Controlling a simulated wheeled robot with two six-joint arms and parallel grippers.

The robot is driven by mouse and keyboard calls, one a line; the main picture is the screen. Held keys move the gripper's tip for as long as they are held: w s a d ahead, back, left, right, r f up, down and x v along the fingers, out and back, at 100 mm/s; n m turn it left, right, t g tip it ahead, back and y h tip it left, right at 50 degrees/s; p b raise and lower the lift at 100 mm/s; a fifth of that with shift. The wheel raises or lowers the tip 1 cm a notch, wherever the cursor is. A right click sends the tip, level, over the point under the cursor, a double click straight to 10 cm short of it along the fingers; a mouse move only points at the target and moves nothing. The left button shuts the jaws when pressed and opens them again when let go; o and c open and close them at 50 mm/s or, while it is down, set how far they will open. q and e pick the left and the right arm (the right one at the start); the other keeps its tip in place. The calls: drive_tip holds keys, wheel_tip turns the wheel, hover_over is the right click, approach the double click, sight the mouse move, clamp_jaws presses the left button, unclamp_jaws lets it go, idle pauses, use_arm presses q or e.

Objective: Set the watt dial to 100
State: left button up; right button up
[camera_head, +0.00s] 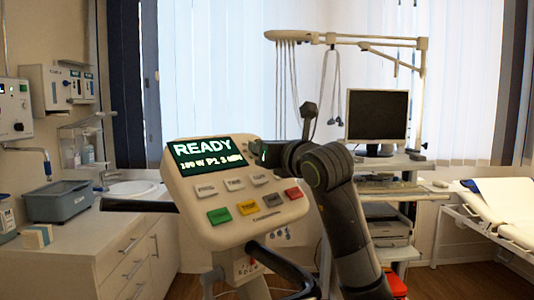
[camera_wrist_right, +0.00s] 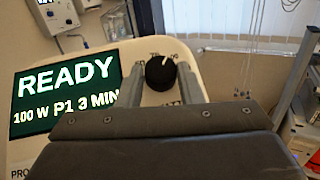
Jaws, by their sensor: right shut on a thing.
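The control panel (camera_head: 222,220) is a tilted cream console with a screen (camera_head: 207,154) and several coloured buttons. In the right wrist view the screen (camera_wrist_right: 66,92) reads READY, 100 W, P1, 3 MIN. The watt dial (camera_wrist_right: 160,72) is a black round knob right of the screen, with a white pointer mark towards the upper right. My right gripper (camera_wrist_right: 160,82) is shut on the dial, one finger on each side of it. In the head view the right gripper (camera_head: 266,152) is at the panel's upper right corner and hides the dial. My left gripper is not in view.
A dark horizontal bar (camera_head: 130,205) sticks out left of the panel. A black curved handle (camera_head: 292,272) is below it. A counter with a grey bin (camera_head: 59,202) stands left. A cart with a monitor (camera_head: 376,117) stands behind my right arm, and a white bed (camera_head: 500,205) is far right.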

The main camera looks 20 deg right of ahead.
drive_tip(key=shift+m+h, duration=0.4)
drive_tip(key=o, duration=1)
drive_tip(key=s+d+b, duration=0.1)
drive_tip(key=s, duration=0.4)
drive_tip(key=s+d+b, duration=0.1)
drive_tip(key=s+b, duration=0.1)
drive_tip(key=s, duration=0.4)
drive_tip(key=s+d+b, duration=0.1)
drive_tip(key=s, duration=0.5)
drive_tip(key=shift+d+f+b, duration=0.15)
drive_tip(key=shift+f+b, duration=0.1)
drive_tip(key=shift+b, duration=0.05)
